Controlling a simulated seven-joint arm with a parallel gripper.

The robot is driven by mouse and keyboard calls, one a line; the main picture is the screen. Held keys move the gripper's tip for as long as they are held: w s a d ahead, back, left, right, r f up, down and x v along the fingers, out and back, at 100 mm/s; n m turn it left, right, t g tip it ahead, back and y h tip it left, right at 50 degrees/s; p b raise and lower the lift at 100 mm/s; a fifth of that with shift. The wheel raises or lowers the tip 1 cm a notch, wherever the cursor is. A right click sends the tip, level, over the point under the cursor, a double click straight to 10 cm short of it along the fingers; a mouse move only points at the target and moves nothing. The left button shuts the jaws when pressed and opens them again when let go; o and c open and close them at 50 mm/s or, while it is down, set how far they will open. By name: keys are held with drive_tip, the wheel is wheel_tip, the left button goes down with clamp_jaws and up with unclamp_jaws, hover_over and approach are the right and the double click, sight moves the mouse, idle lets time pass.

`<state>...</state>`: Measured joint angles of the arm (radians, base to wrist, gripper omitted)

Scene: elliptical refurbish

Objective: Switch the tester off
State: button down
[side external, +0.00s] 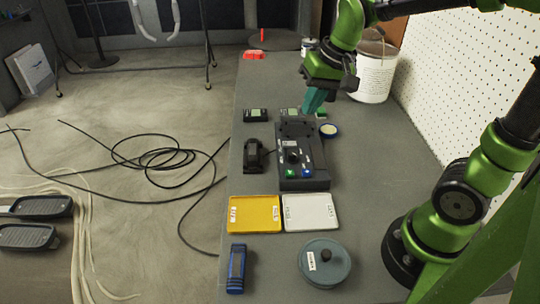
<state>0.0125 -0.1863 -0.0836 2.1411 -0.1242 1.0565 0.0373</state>
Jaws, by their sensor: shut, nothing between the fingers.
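The tester appears to be the dark box (315,184) in the middle of the bench. Whether the tester is on or off is too small to tell. My gripper (311,106) has teal fingers that point down. It is shut and empty, above the far end of the tester and apart from the knob and buttons.
Two small screened devices (255,115) (290,113), a round tin (328,130) and a black device (253,155) surround the tester. Yellow (254,229) and white (310,226) trays, a lidded pot (322,272) and a blue item (236,269) lie nearer. A white bucket (374,80) stands behind.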

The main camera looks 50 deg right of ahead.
drive_tip(key=w+d+f+m+g+h, duration=0.1)
drive_tip(key=w+d+f+m+g, duration=0.1)
drive_tip(key=w+d, duration=0.4)
drive_tip(key=w+m+g, duration=0.1)
drive_tip(key=w, duration=0.2)
drive_tip(key=shift+d+f, duration=0.15)
approach(294, 143)
drive_tip(key=f, duration=0.7)
drive_tip(key=shift+w, duration=0.25)
